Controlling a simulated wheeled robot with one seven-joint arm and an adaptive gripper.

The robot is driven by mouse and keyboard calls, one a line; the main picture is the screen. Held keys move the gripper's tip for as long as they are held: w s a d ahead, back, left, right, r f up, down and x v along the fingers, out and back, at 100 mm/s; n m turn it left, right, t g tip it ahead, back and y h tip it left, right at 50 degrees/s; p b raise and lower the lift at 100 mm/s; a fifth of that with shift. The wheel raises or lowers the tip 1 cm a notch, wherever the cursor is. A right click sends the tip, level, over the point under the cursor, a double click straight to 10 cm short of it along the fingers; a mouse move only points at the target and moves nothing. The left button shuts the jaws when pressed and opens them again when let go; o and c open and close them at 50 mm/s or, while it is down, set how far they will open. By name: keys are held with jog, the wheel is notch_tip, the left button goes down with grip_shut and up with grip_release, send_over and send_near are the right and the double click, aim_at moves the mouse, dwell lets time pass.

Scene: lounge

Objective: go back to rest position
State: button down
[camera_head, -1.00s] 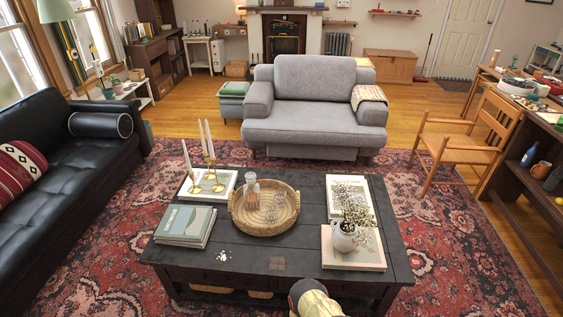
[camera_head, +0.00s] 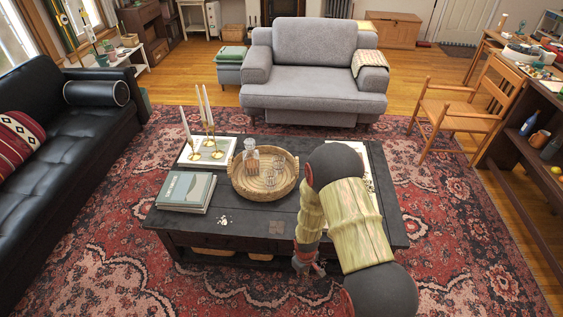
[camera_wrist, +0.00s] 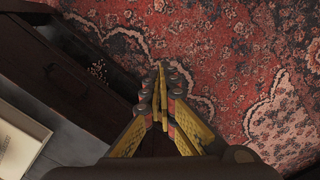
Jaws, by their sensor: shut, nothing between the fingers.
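My gripper (camera_head: 316,268) hangs at the front edge of the dark coffee table (camera_head: 262,226), in front of its right half in the head view. My arm bends down over the table's right side and hides much of it. In the wrist view the two yellow-sided fingers (camera_wrist: 160,72) meet at their tips, shut and empty. The red patterned rug (camera_wrist: 230,60) lies beyond and below them. The table's dark front (camera_wrist: 70,85) with a round knob is on the left, apart from the fingers.
On the table stand a round wicker tray (camera_head: 240,187) with a decanter (camera_head: 251,160), stacked books (camera_head: 186,191) and brass candlesticks (camera_head: 193,147). A grey armchair (camera_head: 315,85) is behind, a black sofa (camera_head: 60,160) left, a wooden chair (camera_head: 463,112) right. Rug in front is open.

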jog(key=s+d+r+m+t, duration=0.2)
jog(key=s+r, duration=0.4)
jog(key=r, duration=1.3)
jog(key=s+d+r+m+t+p, duration=0.1)
jog(key=s+r, duration=0.6)
jog(key=r, duration=1.3)
jog(key=s+d+r+m+t+p, duration=0.1)
jog(key=s+d+r+m, duration=0.4)
jog(key=r, duration=1.4)
jog(key=shift+s+d+r+t, duration=0.2)
jog(key=shift+s+d+t, duration=0.7)
jog(key=shift+d, duration=0.2)
